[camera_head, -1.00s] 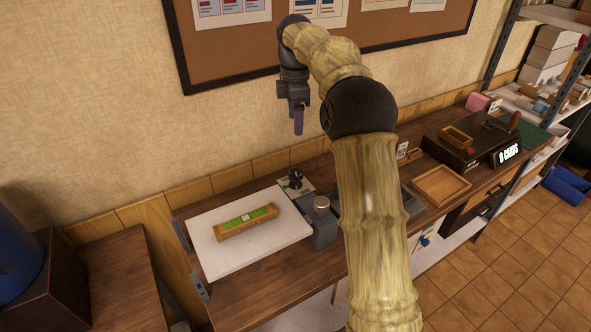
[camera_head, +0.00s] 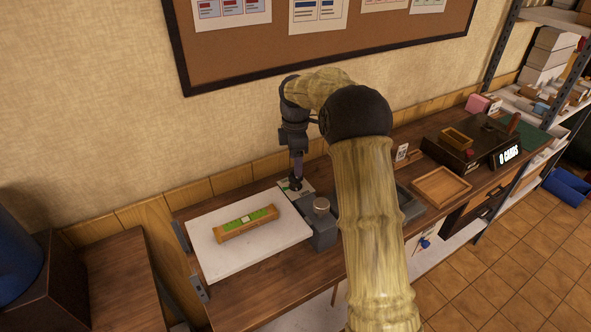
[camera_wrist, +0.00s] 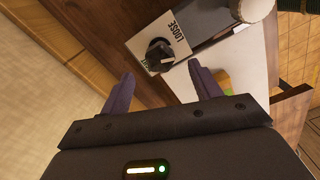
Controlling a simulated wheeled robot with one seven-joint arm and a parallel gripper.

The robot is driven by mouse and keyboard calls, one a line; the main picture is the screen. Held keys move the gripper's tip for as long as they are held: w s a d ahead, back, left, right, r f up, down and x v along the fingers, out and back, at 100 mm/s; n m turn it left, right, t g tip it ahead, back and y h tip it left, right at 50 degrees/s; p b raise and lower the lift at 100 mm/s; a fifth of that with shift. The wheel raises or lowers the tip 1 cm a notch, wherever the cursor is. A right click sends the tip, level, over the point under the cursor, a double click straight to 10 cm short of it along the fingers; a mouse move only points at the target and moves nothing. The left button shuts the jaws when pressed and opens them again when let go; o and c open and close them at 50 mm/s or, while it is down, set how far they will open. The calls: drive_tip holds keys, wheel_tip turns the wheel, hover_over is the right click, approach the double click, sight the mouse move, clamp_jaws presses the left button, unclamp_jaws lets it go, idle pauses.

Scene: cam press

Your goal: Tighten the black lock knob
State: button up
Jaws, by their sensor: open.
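The black lock knob (camera_wrist: 158,53) stands on a pale label plate (camera_wrist: 178,38) in the wrist view. The word LOOSE is printed on the plate. In the head view the knob (camera_head: 296,183) shows just below my gripper (camera_head: 297,172), partly hidden by it. In the wrist view my gripper (camera_wrist: 162,85) has its two purple fingers apart with nothing between them. The knob lies beyond the fingertips, roughly centred between them. I cannot tell whether either finger touches it.
A grey block with a round metal-topped post (camera_head: 321,205) stands just right of the knob. A wooden tray (camera_head: 440,186) is farther right. The wall is close behind.

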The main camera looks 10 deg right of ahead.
sight(296, 180)
wheel_tip(296, 180, down, 4)
drive_tip(key=shift+f, duration=0.2)
drive_tip(key=c, duration=1)
drive_tip(key=shift+o, duration=0.2)
